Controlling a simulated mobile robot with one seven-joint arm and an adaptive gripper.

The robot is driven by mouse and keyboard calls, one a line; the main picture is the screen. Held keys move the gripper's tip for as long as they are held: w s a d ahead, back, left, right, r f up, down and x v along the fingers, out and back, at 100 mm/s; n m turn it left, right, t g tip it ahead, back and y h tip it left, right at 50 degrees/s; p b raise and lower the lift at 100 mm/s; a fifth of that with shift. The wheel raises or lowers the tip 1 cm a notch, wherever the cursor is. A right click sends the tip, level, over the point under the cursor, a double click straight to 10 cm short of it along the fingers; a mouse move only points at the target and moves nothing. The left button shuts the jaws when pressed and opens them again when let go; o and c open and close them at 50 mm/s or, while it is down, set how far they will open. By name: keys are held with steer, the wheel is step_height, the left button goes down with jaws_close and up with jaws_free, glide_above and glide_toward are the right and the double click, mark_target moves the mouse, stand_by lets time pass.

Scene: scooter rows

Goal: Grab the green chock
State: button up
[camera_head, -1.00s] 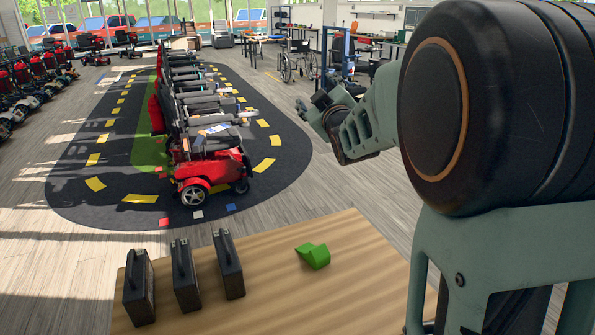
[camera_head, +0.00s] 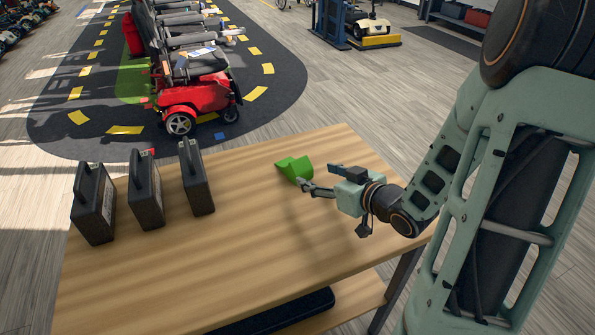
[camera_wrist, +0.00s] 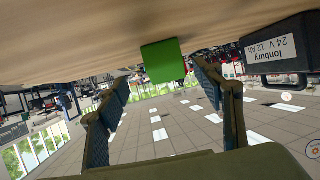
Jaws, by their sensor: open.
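The green chock (camera_head: 294,169) is a small wedge-shaped block on the wooden table (camera_head: 250,240), near its far edge and right of the black cases. My gripper (camera_head: 318,180) is low over the table, just right of the chock, with its fingers pointing left toward it. In the wrist view the chock (camera_wrist: 163,61) appears as a green square at the top middle, beyond and between the two spread fingers of my gripper (camera_wrist: 165,92). The gripper is open and empty. I cannot tell whether a fingertip touches the chock.
Several black battery cases with handles (camera_head: 147,190) stand left of the chock; one labelled battery (camera_wrist: 277,51) shows at the right of the wrist view. A red scooter (camera_head: 190,95) is on the floor beyond the table. The table's front middle is clear.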

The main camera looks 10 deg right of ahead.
mark_target(307, 172)
steer(key=b+x, duration=0.1)
steer(key=x, duration=0.3)
steer(key=shift+w+a+f, duration=0.1)
steer(key=shift+w+a, duration=0.05)
steer(key=x, duration=0.1)
steer(key=b+x, duration=0.1)
steer(key=x, duration=0.1)
steer(key=b+x, duration=0.1)
steer(key=x, duration=0.1)
steer(key=shift+w+a+r, duration=0.1)
steer(key=shift+a+r, duration=0.2)
steer(key=shift+a, duration=0.05)
steer(key=c, duration=1.5)
steer(key=shift+r, duration=0.1)
steer(key=shift+c, duration=0.5)
steer(key=shift+r, duration=0.1)
